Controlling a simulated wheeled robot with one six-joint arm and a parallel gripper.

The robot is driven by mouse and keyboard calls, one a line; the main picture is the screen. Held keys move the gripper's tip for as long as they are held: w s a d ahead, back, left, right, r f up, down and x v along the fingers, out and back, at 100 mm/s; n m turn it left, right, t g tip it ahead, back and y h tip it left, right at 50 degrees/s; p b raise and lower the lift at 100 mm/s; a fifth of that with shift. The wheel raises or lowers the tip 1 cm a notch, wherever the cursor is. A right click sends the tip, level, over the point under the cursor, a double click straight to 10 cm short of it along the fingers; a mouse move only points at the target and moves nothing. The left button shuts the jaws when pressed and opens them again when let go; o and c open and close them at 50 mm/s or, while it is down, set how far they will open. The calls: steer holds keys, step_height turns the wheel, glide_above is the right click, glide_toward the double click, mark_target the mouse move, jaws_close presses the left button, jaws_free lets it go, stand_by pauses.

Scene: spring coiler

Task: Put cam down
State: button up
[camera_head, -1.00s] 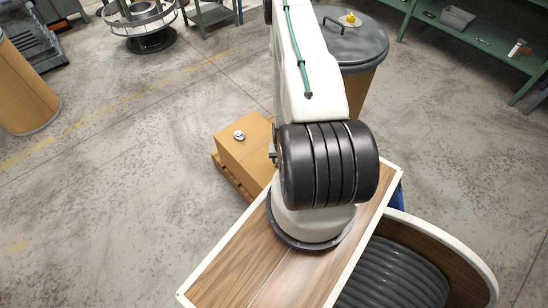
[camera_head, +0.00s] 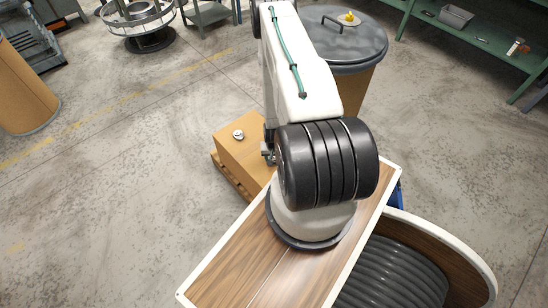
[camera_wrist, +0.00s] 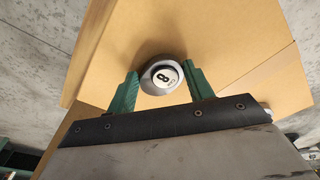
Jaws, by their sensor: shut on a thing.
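The cam (camera_wrist: 163,77), a small grey round piece with a white face marked 8, sits between the green fingertips of my gripper (camera_wrist: 162,84) in the wrist view. The fingers close on it from both sides. It is over the top of a brown cardboard box (camera_wrist: 110,60); I cannot tell whether it touches the box. In the head view, my arm mostly hides the gripper (camera_head: 268,155), beside the right side of the box (camera_head: 245,157), and I cannot make out the held cam there.
A small silver round piece (camera_head: 239,134) lies on the box, apart from the visible gripper part. The box rests on a wooden pallet (camera_head: 232,178).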

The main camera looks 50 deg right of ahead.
steer(key=o, duration=1.1)
steer(key=shift+r, duration=0.1)
steer(key=w+a+r+n, duration=0.15)
steer(key=w+r, duration=0.25)
steer(key=r, duration=1)
steer(key=w+a+r+n, duration=0.1)
steer(key=w+a+r, duration=0.25)
steer(key=r, duration=1.05)
steer(key=w+a+r+n, duration=0.1)
steer(key=a+r, duration=0.3)
steer(key=r, duration=0.5)
steer(key=w+a+r+n, duration=0.1)
steer(key=a+r, duration=0.2)
steer(key=r, duration=0.6)
steer(key=s+a+r+n+y, duration=0.1)
steer(key=s+a+r, duration=0.2)
steer(key=a+r, duration=0.3)
steer(key=s+a+r+n, duration=0.2)
steer(key=s+a+r, duration=0.15)
steer(key=r, duration=0.45)
steer(key=s+a+r+n, duration=0.1)
steer(key=s+a+r, duration=0.1)
steer(key=s, duration=0.3)
steer(key=s+a+r+n, duration=0.1)
steer(key=s+a+r, duration=0.2)
steer(key=s+r, duration=0.1)
steer(key=s+a+r+n, duration=0.1)
steer(key=s+a+r, duration=0.2)
steer(key=s, duration=0.3)
steer(key=shift+s+a, duration=0.2)
